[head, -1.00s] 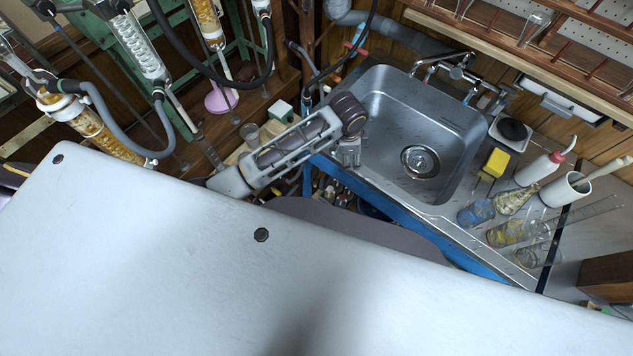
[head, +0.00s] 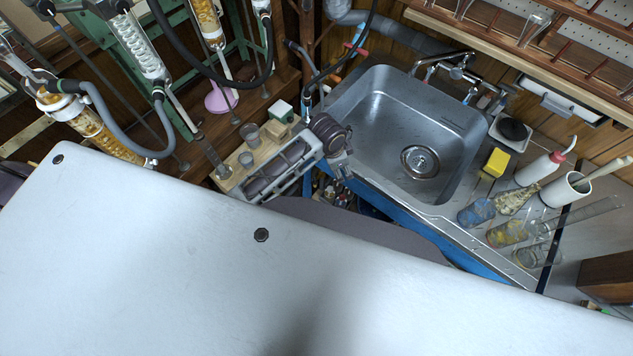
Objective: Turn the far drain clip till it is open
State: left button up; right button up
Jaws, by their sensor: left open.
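My left gripper (head: 343,168) is at the near left edge of the sink (head: 385,125), pointing down, with nothing seen between its fingers. It is small and partly covered by my wrist, and is open. Beyond it, on the thin tubes by the back left corner of the sink, there is a small red and blue fitting (head: 356,48). A small orange piece (head: 335,80) shows nearer, by the sink's left rim. I cannot tell for sure which of these is the far drain clip, or how it is turned. The gripper is apart from both. My right gripper is not in view.
A wooden block (head: 237,150) with small cups stands left of my gripper. A black hose (head: 369,25) hangs above the sink's left corner. Glass beakers (head: 478,211), a yellow sponge (head: 496,162) and a wash bottle (head: 540,168) stand right of the sink. The sink basin is empty.

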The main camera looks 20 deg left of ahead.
pick_arm(q)
jog(key=s+a+f+n, duration=0.2)
jog(key=a+f, duration=0.5)
jog(key=f, duration=0.4)
jog(key=shift+s+f+n+y, duration=0.3)
jog(key=shift+s+f+n, duration=0.05)
jog(key=shift+n, duration=0.55)
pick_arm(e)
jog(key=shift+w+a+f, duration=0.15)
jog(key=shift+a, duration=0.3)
